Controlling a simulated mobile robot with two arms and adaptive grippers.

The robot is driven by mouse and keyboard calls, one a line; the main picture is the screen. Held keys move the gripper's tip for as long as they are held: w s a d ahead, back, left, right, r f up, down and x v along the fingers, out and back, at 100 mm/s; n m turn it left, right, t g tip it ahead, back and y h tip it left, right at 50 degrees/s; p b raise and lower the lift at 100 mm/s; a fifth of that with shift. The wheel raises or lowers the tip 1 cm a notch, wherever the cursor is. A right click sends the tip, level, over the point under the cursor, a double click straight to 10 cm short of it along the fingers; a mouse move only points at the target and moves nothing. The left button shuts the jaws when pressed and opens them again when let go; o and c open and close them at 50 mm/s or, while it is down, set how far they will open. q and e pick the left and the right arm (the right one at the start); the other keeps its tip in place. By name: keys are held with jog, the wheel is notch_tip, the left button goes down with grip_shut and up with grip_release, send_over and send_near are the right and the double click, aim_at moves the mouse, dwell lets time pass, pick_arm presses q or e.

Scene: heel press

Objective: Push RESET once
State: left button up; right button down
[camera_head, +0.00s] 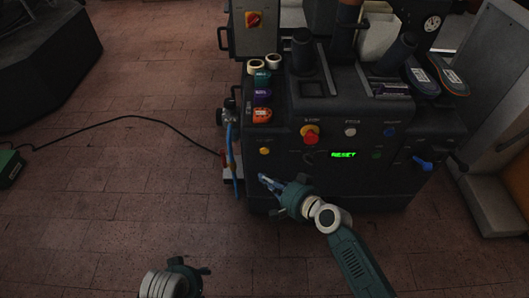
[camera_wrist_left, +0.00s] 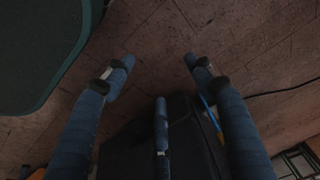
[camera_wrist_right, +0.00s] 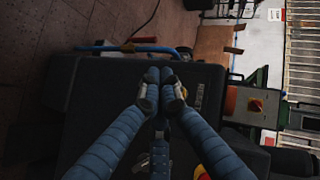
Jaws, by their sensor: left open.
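The dark machine's (camera_head: 380,185) front panel shows in the head view. Its display (camera_head: 343,154) reads RESET in green. Above it are a red emergency button (camera_head: 309,135) on yellow, a white button (camera_head: 350,131) and a blue button (camera_head: 389,131); their labels are too small to read surely. My right gripper (camera_head: 265,180) is in front of the panel's lower left, below the yellow button (camera_head: 264,151). In the right wrist view its fingers (camera_wrist_right: 160,75) are together with nothing between them. My left gripper (camera_wrist_left: 158,75) is open and empty over the floor, at the head view's bottom edge.
A blue lever (camera_head: 422,163) sticks out at the panel's right, and a green button (camera_head: 377,155) sits beside the display.

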aim_at(265, 151)
pick_arm(q)
jog(key=w+b+v, duration=0.1)
jog(key=b+v, duration=0.2)
jog(key=v, duration=0.8)
jog(key=shift+w+r+t, duration=0.35)
jog(key=shift+r+t, duration=0.05)
jog(key=shift+r, duration=0.15)
pick_arm(e)
jog(key=w, duration=0.7)
jog(key=shift+w, duration=0.25)
pick_arm(q)
jog(key=shift+a, duration=0.1)
jog(key=shift+r, duration=0.15)
pick_arm(e)
jog(key=shift+w, duration=0.4)
